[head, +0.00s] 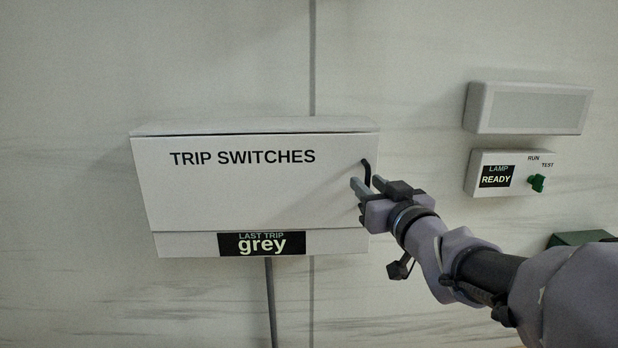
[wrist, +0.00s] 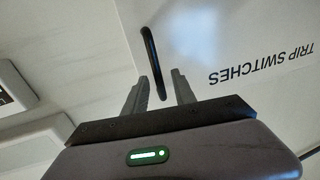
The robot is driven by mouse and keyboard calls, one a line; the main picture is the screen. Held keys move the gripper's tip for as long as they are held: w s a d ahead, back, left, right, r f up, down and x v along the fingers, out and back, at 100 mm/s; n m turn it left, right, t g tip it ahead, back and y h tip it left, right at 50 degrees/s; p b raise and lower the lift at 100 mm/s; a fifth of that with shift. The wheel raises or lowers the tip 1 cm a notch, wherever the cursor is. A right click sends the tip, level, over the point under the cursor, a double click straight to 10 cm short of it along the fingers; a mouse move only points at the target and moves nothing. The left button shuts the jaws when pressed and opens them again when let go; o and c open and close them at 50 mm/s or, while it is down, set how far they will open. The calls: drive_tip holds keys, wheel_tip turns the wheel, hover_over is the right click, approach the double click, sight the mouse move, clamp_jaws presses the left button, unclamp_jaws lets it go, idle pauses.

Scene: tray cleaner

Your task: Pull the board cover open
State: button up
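The board cover (head: 200,190) is the white front of a wall box lettered "TRIP SWITCHES", and it looks closed. It also shows upside down in the wrist view (wrist: 240,40). A black bar handle (head: 366,170) is at the cover's right edge. My gripper (head: 361,185) is at the handle's lower end. In the wrist view my gripper (wrist: 160,85) has its two fingers apart, with the lower end of the handle (wrist: 151,60) showing between them. I see a gap on each side of the handle.
A label strip (head: 261,244) below the cover reads "LAST TRIP grey". A grey conduit (head: 271,305) runs below the box. The wall to the left is clear.

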drive_tip(key=shift+w+a, duration=0.1)
drive_tip(key=shift+w, duration=0.6)
drive_tip(key=shift+s, duration=0.1)
clamp_jaws()
idle(0.9)
